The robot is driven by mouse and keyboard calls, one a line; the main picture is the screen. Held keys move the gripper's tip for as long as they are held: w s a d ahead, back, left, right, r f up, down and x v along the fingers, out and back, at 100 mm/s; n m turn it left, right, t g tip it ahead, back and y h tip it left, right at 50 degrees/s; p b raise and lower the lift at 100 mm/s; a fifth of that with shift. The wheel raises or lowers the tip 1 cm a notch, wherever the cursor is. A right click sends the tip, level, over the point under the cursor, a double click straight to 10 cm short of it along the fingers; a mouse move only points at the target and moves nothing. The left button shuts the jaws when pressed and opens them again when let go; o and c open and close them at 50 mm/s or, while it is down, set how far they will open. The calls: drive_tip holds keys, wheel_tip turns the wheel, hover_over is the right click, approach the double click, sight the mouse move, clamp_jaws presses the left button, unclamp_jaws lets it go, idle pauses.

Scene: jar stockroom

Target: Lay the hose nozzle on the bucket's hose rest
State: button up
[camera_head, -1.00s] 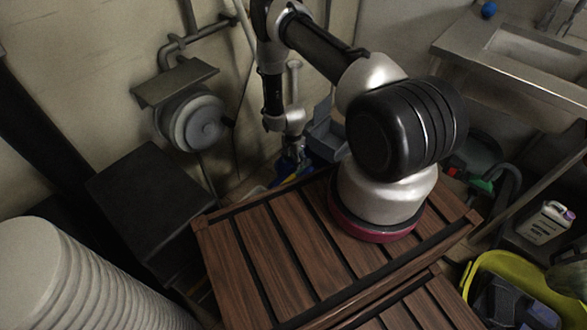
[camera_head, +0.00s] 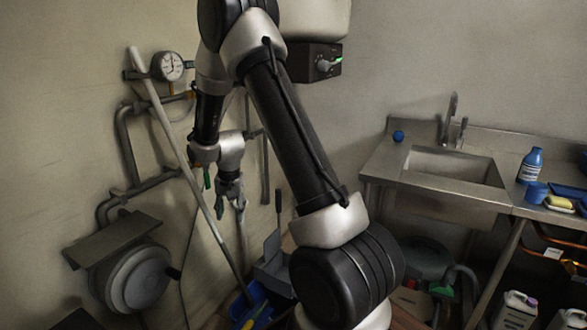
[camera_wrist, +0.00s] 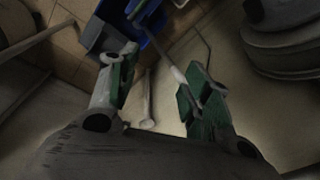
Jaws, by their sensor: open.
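My gripper (camera_head: 230,204) hangs pointing down in front of the left wall, open, with nothing seen held. In the wrist view its green-padded fingers (camera_wrist: 156,72) stand apart, and a thin pale rod shows between them, close to the right finger; I cannot tell whether they touch. A blue container (camera_head: 250,304), perhaps the bucket, is on the floor below; it also shows at the top of the wrist view (camera_wrist: 152,42). A green piece (camera_head: 441,291) lies by a grey curved hose under the sink; I cannot tell if it is the nozzle. No hose rest is clearly seen.
A long pole (camera_head: 178,142) leans on the left wall beside my gripper. The sink (camera_head: 452,168) and counter are at right, with jugs (camera_head: 516,310) below.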

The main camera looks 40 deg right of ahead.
drive_tip(key=s+r+n+t, duration=0.1)
drive_tip(key=s+r+n, duration=0.1)
drive_tip(key=s+r, duration=0.6)
drive_tip(key=s+r+n, duration=0.2)
drive_tip(key=s+r, duration=0.2)
drive_tip(key=r, duration=0.8)
drive_tip(key=s+r+n, duration=0.2)
drive_tip(key=s+r, duration=0.1)
drive_tip(key=s, duration=0.7)
drive_tip(key=s+r+n+t, duration=0.1)
drive_tip(key=s+r, duration=0.3)
drive_tip(key=s, duration=0.6)
drive_tip(key=shift+s+n+t, duration=0.2)
drive_tip(key=shift+n+t, duration=0.1)
drive_tip(key=shift+n, duration=0.3)
